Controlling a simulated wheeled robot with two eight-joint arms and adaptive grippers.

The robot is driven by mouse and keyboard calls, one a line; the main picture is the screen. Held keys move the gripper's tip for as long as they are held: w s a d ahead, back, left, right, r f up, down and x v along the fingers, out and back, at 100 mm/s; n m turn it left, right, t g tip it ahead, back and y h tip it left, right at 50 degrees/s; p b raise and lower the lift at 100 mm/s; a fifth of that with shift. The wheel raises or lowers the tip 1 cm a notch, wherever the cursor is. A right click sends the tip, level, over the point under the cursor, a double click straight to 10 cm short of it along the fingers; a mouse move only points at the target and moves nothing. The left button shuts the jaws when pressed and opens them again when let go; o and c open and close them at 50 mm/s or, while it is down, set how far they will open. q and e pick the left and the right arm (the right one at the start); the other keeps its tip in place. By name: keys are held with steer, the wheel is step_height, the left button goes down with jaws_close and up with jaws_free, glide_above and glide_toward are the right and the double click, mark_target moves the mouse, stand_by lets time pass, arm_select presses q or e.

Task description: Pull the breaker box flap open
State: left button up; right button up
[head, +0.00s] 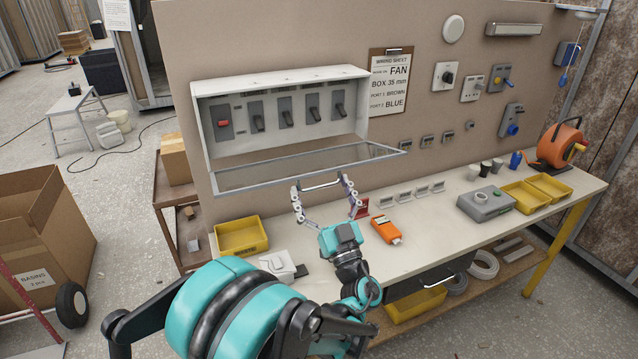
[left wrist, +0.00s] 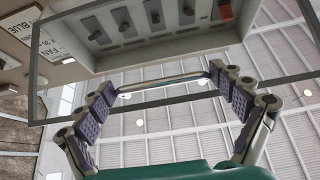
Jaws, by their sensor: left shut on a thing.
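The breaker box (head: 280,79) is a pale grey case on the upright board, with a row of several switches inside, one of them red. Its flap (head: 235,182) is a clear pane in a grey frame, hinged down and sticking out from the lower part of the box, so the switches are uncovered. My left gripper (head: 323,188) is at the flap's front edge, its two fingers at the ends of the bar handle (head: 322,183), shut on it. In the left wrist view the handle (left wrist: 163,83) spans between the fingertips, with the flap frame (left wrist: 36,75) behind. My right gripper is not in view.
Below is the workbench (head: 450,211) with a yellow bin (head: 241,237), an orange tool (head: 386,229) and a grey device (head: 486,204). A clipboard (head: 389,82) hangs right of the box. Free air lies in front of the flap, above the bench.

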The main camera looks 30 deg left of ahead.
arm_select(q)
step_height(320, 180, down, 3)
steer(key=shift+a+r+b, duration=0.1)
steer(key=shift+r+b, duration=0.05)
steer(key=shift+b, duration=0.65)
steer(key=shift+w+a+f+t+y+b, duration=0.1)
steer(key=shift+w+f+t+y+b, duration=0.05)
steer(key=shift+f+t+y+b, duration=0.55)
steer(key=o, duration=1.3)
steer(key=shift+c, duration=0.2)
steer(key=shift+o, duration=0.3)
steer(key=shift+w+a+f, duration=0.1)
steer(key=v, duration=0.7)
steer(key=shift+d, duration=0.25)
